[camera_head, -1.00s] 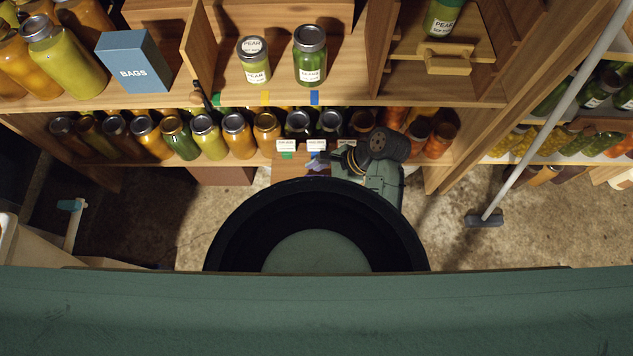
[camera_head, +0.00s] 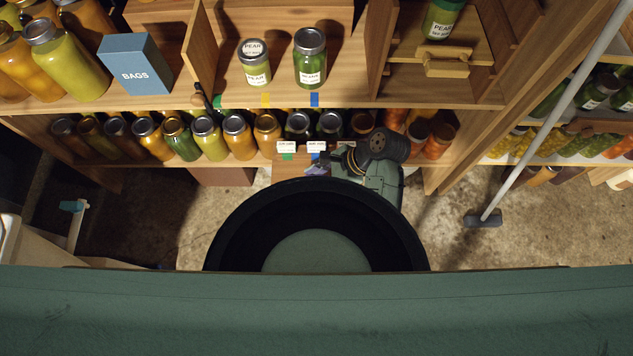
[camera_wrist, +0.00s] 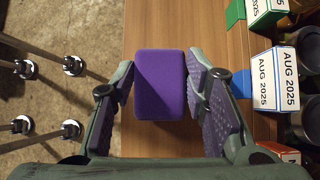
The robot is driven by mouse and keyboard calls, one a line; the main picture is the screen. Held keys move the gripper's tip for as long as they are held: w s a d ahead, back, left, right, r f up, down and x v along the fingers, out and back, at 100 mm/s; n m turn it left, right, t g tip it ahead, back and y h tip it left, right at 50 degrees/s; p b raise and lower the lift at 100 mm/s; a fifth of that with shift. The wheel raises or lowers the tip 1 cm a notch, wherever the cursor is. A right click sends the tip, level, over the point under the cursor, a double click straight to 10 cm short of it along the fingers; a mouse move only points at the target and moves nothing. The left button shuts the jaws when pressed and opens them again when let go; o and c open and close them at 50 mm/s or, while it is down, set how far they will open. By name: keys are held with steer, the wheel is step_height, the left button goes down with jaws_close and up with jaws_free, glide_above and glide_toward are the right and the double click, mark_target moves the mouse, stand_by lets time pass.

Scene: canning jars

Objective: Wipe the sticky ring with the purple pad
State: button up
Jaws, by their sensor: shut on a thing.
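The purple pad (camera_wrist: 162,88) sits between the two fingers of my gripper (camera_wrist: 160,75) in the wrist view, and the gripper is shut on it. The pad is over a brown wooden board (camera_wrist: 218,42); I cannot tell whether it touches the wood. In the head view my gripper (camera_head: 322,162) is small and low in front of the lower shelf, with only a hint of purple at its end. I cannot make out the sticky ring in either view.
Dated label cards (camera_wrist: 276,80) and jars line the right side of the wrist view. In the head view, a row of jars (camera_head: 205,138) fills the lower shelf. A blue BAGS box (camera_head: 136,70) stands above. A grey-handled mop (camera_head: 484,219) leans at right.

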steer(key=shift+r+p, duration=1.1)
steer(key=shift+p, duration=0.15)
steer(key=shift+r, duration=1.1)
